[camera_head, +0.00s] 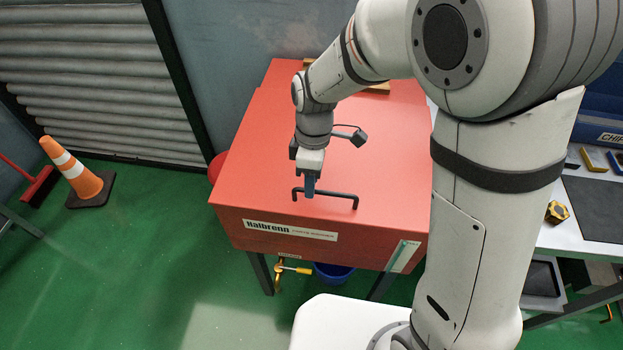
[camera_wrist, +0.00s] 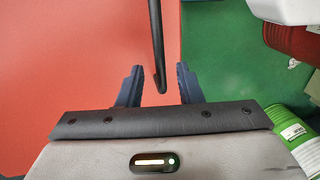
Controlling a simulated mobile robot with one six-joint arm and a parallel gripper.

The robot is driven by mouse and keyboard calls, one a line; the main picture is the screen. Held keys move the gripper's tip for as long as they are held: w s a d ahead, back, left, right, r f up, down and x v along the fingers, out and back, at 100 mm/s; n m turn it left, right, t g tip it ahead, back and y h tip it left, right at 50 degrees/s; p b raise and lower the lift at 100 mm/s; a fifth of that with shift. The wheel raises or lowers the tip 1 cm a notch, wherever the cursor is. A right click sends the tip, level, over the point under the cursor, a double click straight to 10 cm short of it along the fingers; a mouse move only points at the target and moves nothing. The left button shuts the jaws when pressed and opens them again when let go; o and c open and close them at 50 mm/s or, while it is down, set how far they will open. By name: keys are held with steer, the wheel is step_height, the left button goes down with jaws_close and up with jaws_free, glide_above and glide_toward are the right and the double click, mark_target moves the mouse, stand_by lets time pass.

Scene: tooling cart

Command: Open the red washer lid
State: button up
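The red washer lid (camera_head: 270,180) is a broad red panel on top of the red washer, and it looks closed. A black bar handle (camera_head: 335,196) runs along its front edge. My gripper (camera_head: 310,192) is over the handle's left part, pointing down. In the wrist view, my gripper (camera_wrist: 158,82) has its two blue fingers apart, with the black handle (camera_wrist: 157,45) showing between them. A gap shows on both sides of the bar. Whether the fingertips are level with the bar or above it, I cannot tell.
A white label (camera_head: 290,230) is on the washer's front, with a brass valve (camera_head: 293,270) below. A bench (camera_head: 575,238) with small parts stands at the right. An orange cone (camera_head: 75,172) stands on the green floor at the left, where there is free room.

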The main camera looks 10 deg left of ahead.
steer(key=shift+s+f, duration=0.1)
steer(key=shift+f, duration=0.2)
jaws_close()
stand_by(0.5)
